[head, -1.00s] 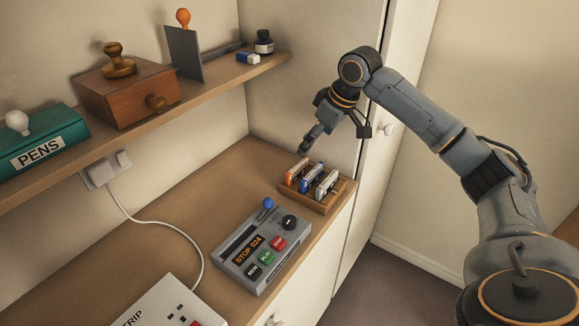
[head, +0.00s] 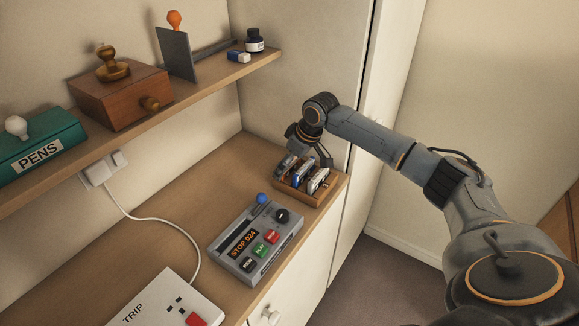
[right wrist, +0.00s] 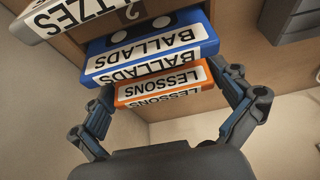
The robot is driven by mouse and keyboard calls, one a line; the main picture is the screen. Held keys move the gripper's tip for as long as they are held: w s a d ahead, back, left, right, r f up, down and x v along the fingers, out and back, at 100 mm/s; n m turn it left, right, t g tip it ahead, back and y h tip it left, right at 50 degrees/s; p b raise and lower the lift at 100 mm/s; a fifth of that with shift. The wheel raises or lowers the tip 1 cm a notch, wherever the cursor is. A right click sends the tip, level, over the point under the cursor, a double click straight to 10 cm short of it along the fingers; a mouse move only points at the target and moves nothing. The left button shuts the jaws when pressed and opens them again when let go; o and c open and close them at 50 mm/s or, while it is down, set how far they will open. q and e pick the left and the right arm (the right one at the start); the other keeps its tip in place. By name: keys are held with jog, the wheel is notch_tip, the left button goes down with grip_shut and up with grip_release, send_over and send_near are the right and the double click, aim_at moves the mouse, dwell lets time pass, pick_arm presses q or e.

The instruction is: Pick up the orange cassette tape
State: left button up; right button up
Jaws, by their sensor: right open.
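The orange cassette tape (right wrist: 165,82), labelled LESSONS, stands in the wooden rack (head: 316,199). In the right wrist view it lies between the two fingers of my right gripper (right wrist: 162,82), which are apart on either side of it. I cannot tell whether either finger touches it. In the head view my right gripper (head: 283,167) is over the left end of the rack and mostly hides the orange tape. A blue tape (right wrist: 150,47), labelled BALLADS, stands beside it. My left gripper is not in view.
A pale tape (right wrist: 65,14) stands beyond the blue one. The grey cassette player (head: 256,240) with a blue-knobbed lever sits nearer on the desk. A shelf (head: 210,88) runs above the desk to the left. A cabinet side (head: 352,130) rises behind the rack.

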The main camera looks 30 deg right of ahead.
jog(key=shift+s, duration=0.1)
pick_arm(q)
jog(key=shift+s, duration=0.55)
pick_arm(e)
jog(key=c, duration=0.7)
jog(key=shift+r, duration=0.1)
